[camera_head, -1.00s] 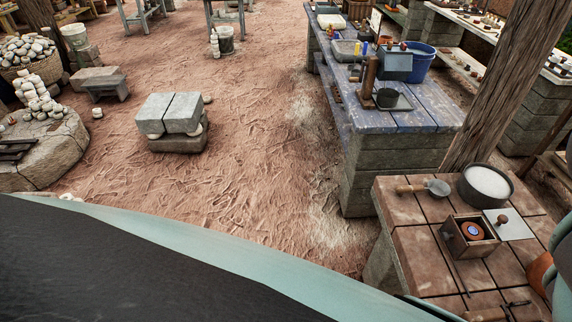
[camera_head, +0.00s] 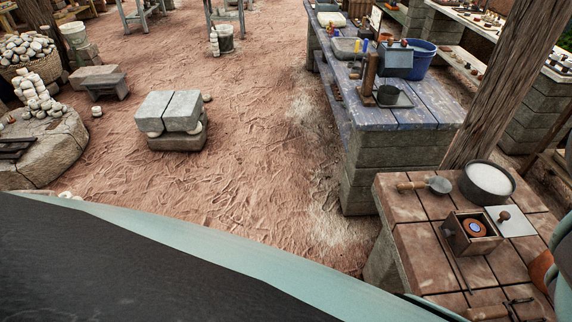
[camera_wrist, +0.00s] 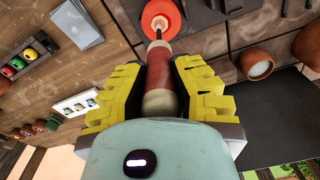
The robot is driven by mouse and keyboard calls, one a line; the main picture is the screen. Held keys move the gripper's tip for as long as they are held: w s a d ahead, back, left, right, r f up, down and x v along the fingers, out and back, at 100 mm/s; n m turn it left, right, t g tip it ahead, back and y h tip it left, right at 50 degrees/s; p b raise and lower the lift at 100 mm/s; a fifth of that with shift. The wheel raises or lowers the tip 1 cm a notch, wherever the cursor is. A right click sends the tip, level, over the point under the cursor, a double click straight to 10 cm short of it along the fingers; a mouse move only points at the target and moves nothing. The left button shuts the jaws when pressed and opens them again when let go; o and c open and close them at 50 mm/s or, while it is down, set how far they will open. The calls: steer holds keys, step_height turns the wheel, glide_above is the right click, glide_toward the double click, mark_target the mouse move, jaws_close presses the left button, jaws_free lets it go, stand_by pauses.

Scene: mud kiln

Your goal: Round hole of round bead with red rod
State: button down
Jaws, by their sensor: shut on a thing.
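In the wrist view my gripper (camera_wrist: 158,78), with yellow padded fingers, is shut on a red rod (camera_wrist: 160,72). The rod has a pale rounded near end and a thin dark tip pointing away from me. The tip overlaps an orange-red round bead (camera_wrist: 148,12) at the top of the view, at its pale round centre. I cannot tell whether the tip is in the hole or only in front of it. My gripper does not show in the head view.
In the head view a tiled bench at the right holds an open wooden box (camera_head: 459,242) with a round orange-and-blue piece, a bowl (camera_head: 487,184) and a ladle (camera_head: 438,186). The wrist view shows coloured balls in a holder (camera_wrist: 20,66) and a terracotta pot (camera_wrist: 254,64).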

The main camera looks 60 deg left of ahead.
steer(key=shift+w+d+b, duration=0.25)
steer(key=shift+w+b, duration=0.15)
steer(key=shift+b, duration=0.3)
stand_by(0.5)
steer(key=shift+w+a+b, duration=0.15)
steer(key=shift+w+b, duration=0.2)
steer(key=shift+w, duration=0.1)
stand_by(0.4)
steer(key=shift+w+a+p, duration=0.2)
steer(key=shift+a+p, duration=0.15)
steer(key=shift+a, duration=0.2)
stand_by(0.5)
steer(key=shift+s+a+p, duration=0.25)
steer(key=shift+a+p, duration=0.05)
steer(key=shift+p, duration=0.15)
stand_by(0.4)
steer(key=shift+s+p, duration=0.35)
steer(key=shift+s, duration=0.1)
stand_by(0.4)
steer(key=shift+s+d, duration=0.45)
stand_by(0.6)
steer(key=shift+w+d+b, duration=0.15)
steer(key=shift+d+b, duration=0.2)
steer(key=shift+b, duration=0.45)
steer(key=shift+w+d+b, duration=0.15)
steer(key=shift+w+b, duration=0.35)
steer(key=shift+b, duration=0.3)
stand_by(0.5)
